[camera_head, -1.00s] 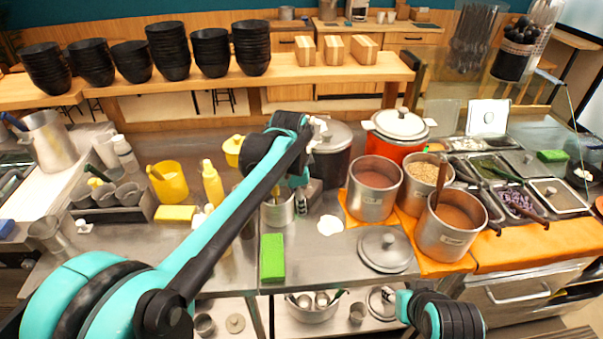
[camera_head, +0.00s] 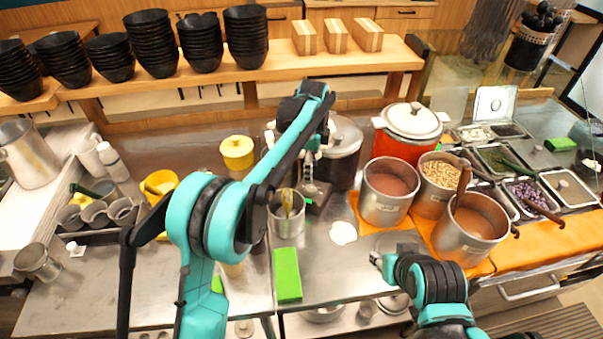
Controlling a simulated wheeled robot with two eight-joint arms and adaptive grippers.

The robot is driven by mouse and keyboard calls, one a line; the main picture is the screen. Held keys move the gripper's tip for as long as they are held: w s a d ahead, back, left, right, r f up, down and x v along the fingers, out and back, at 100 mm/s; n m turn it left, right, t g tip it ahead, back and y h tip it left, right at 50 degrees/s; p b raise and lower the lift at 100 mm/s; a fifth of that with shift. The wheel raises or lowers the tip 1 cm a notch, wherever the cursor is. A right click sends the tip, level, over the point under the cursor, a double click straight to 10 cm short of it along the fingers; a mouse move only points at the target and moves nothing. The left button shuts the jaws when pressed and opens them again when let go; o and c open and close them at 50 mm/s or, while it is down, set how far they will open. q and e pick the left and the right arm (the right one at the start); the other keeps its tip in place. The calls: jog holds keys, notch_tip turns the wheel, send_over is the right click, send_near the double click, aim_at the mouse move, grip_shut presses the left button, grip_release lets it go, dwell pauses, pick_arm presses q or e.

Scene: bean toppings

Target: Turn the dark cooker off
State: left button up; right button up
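The dark cooker (camera_head: 345,166) has a dark body and a steel lid and stands at the back middle of the counter, left of the orange cooker (camera_head: 402,146). A dark front part (camera_head: 316,194) with a small green light shows low on its left side. My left gripper (camera_head: 309,170) points down at the cooker's front left, just above that part. The forearm and wrist partly hide the cooker's left side; contact and finger opening are unclear. My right gripper (camera_head: 377,261) is low over the front of the counter, away from the cooker, its fingers too small to judge.
A steel pot (camera_head: 287,217) with a utensil stands just left of the dark front part. A green sponge (camera_head: 287,275) lies in front. Steel pots of food (camera_head: 388,196) stand to the right on an orange cloth (camera_head: 420,228).

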aim_at(310, 188)
pick_arm(q)
jog(key=shift+w+f, duration=0.1)
jog(key=shift+f, duration=0.3)
notch_tip(310, 188, down, 7)
jog(key=b, duration=0.2)
jog(key=shift+b, duration=0.3)
jog(key=c, duration=1.2)
